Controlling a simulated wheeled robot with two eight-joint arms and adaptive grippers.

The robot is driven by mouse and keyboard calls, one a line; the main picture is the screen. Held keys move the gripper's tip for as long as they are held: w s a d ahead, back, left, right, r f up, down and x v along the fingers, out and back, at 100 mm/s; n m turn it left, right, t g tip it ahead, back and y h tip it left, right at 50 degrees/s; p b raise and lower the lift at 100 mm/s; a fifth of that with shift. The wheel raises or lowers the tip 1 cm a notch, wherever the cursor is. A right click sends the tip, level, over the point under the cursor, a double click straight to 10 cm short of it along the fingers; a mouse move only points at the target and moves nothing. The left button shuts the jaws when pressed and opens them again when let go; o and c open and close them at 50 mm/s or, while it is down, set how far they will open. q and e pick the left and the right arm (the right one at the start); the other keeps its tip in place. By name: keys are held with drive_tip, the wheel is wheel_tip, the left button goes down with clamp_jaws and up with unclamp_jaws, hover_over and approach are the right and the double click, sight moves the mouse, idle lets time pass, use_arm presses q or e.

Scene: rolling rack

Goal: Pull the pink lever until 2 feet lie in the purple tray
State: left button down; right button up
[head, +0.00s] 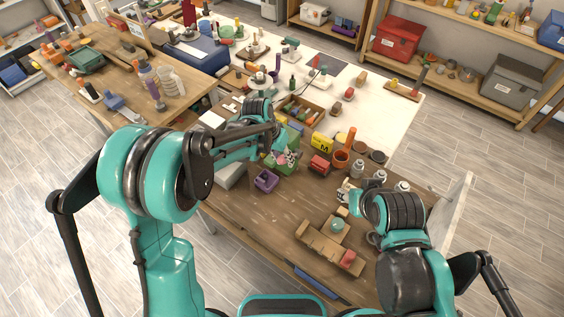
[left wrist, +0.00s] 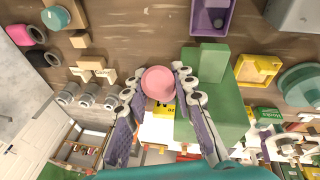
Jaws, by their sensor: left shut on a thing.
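The pink lever knob (left wrist: 158,83) sits between the fingertips of my left gripper (left wrist: 158,90) in the left wrist view, and the gripper is shut on it. In the head view my left gripper (head: 286,156) is at the green dispenser (left wrist: 215,95), small and partly hidden by the arm. The purple tray (head: 266,181) stands on the wooden table just in front of the dispenser. In the left wrist view the purple tray (left wrist: 198,20) shows one small dark grey round piece (left wrist: 218,22) inside. My right arm is over the table's right side; its fingers are not clear.
A yellow M box (head: 321,143), red box (head: 319,165) and orange pot (head: 341,159) stand right of the dispenser. Several metal jars (head: 380,176) are near my right arm. A wooden stand (head: 325,240) is at the front. Table front left is clear.

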use_arm(q)
drive_tip(key=shift+w+d+r+g+y, duration=0.3)
drive_tip(key=shift+w+r+g+y, duration=0.15)
drive_tip(key=shift+r+g, duration=0.15)
drive_tip(key=shift+w+d+r+g+y, duration=0.25)
drive_tip(key=shift+w+r+g+y, duration=0.2)
drive_tip(key=shift+g, duration=0.15)
drive_tip(key=shift+s, duration=0.1)
drive_tip(key=c, duration=1.2)
unclamp_jaws()
drive_tip(key=r, duration=0.4)
drive_tip(key=w+a+r, duration=0.1)
drive_tip(key=r, duration=0.6)
drive_tip(key=shift+w+a+r, duration=0.2)
drive_tip(key=shift+w+r, duration=0.1)
drive_tip(key=shift+r, duration=0.1)
